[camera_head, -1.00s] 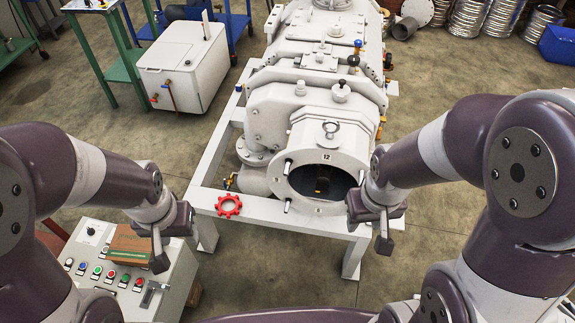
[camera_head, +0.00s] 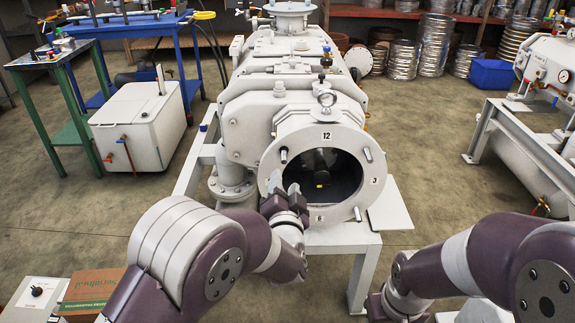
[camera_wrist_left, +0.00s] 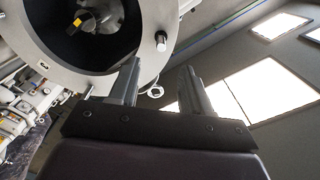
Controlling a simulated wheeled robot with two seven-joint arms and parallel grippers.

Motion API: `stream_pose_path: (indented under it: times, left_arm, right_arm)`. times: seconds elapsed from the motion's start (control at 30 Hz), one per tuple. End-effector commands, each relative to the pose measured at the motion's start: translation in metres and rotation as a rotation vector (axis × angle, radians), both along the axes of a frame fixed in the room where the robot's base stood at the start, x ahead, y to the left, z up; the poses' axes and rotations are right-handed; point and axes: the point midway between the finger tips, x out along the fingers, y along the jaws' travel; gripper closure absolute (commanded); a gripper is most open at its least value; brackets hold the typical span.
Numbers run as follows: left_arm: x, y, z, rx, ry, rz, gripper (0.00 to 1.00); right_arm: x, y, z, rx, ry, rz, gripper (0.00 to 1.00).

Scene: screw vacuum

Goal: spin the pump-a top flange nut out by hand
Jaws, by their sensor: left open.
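The pump flange (camera_head: 268,168) is a pale ring around a dark opening, marked 12 at its top. I cannot make out a separate top nut. My left gripper (camera_head: 286,189) is open and empty at the flange's lower left, fingers pointing up. In the left wrist view its two fingers (camera_wrist_left: 160,65) stand apart, with the flange (camera_wrist_left: 105,82) and a stud (camera_wrist_left: 161,41) beyond them. My right gripper's fingers are out of frame at the bottom.
A white box (camera_head: 136,125) and a green table (camera_head: 50,110) stand at the left. Another white machine (camera_head: 550,160) stands at the right. A cardboard box (camera_head: 92,288) lies at the lower left. The floor between the stands is clear.

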Motion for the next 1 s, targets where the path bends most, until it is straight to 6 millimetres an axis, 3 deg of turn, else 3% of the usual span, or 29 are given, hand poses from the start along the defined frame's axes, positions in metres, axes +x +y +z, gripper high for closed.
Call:
stream_pose_path:
  times: [0.2,0.4,0.6,0.87,1.0]
  left_arm:
    - [0.056,0.001,-0.004,-0.003,-0.002,0.002,0.52]
    - [0.096,0.001,-0.003,-0.003,0.001,0.000,0.52]
    - [0.110,0.001,-0.001,-0.003,0.001,-0.001,0.52]
    - [0.112,0.001,-0.001,-0.003,0.002,-0.002,0.52]
    - [0.112,0.001,-0.001,-0.003,0.002,-0.002,0.94]
  right_arm:
    - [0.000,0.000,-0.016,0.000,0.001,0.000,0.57]
    - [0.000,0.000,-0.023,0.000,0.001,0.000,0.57]
    - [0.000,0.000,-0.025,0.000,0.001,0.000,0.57]
    - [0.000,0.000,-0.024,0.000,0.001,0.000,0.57]
    - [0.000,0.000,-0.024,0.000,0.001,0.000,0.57]
